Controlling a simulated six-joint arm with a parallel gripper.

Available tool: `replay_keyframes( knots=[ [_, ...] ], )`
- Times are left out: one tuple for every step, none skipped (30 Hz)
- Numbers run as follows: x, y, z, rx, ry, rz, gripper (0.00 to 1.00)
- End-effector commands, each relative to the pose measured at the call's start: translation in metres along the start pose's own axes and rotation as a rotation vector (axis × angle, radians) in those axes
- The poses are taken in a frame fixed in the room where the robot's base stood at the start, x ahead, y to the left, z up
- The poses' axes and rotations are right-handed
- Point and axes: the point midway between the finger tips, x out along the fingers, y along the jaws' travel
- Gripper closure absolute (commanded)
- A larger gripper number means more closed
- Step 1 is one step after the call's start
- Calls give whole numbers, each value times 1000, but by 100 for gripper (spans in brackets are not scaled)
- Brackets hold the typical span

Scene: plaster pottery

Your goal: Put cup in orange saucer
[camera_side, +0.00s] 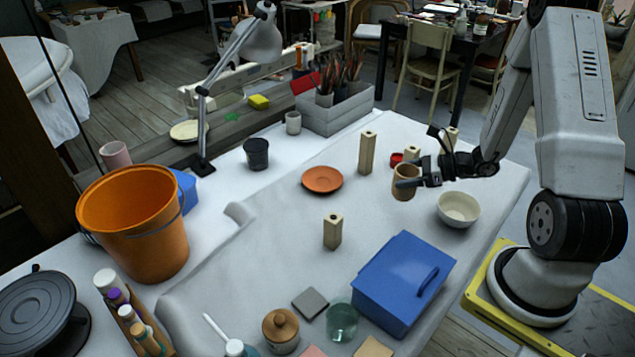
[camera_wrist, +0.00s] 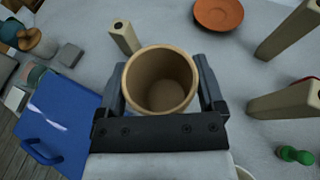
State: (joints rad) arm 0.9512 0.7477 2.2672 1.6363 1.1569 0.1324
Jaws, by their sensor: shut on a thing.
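The cup is a tan, round clay cup (camera_side: 405,182), held upright by my gripper (camera_side: 418,180). It also shows in the wrist view (camera_wrist: 162,82), where I look down into its empty inside, with a finger on each side of its wall. In the side view the cup appears raised above the white table. The orange saucer (camera_side: 322,179) lies flat and empty on the table, to the left of the cup. In the wrist view the saucer (camera_wrist: 218,14) is at the top, beyond the cup and to its right.
A tall tan block (camera_side: 367,152) stands between saucer and cup, towards the back. A shorter block (camera_side: 332,232) stands in front of the saucer. A white bowl (camera_side: 458,209) is right of the cup. A blue box (camera_side: 404,280) is at the front. The table around the saucer is clear.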

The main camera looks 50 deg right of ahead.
Motion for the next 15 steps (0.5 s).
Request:
replay_keyframes(
  knots=[
    [6, -4, 3, -1, 2, -7, 80],
    [10, -6, 5, -1, 4, -12, 80],
    [15, -9, 8, 1, 6, -22, 80],
    [20, -12, 10, 3, 8, -30, 80],
    [25, -15, 12, 5, 10, -38, 80],
    [32, -18, 16, 8, 12, -49, 80],
    [37, -21, 19, 11, 12, -58, 80],
    [42, -24, 22, 14, 13, -68, 80],
    [50, -27, 26, 18, 13, -81, 80],
    [56, -30, 29, 23, 13, -90, 80],
    [62, -32, 33, 27, 12, -99, 80],
    [69, -35, 38, 32, 11, -112, 80],
    [74, -36, 41, 36, 10, -121, 80],
    [80, -38, 44, 42, 8, -129, 80],
    [86, -40, 49, 48, 5, -139, 80]
  ],
)
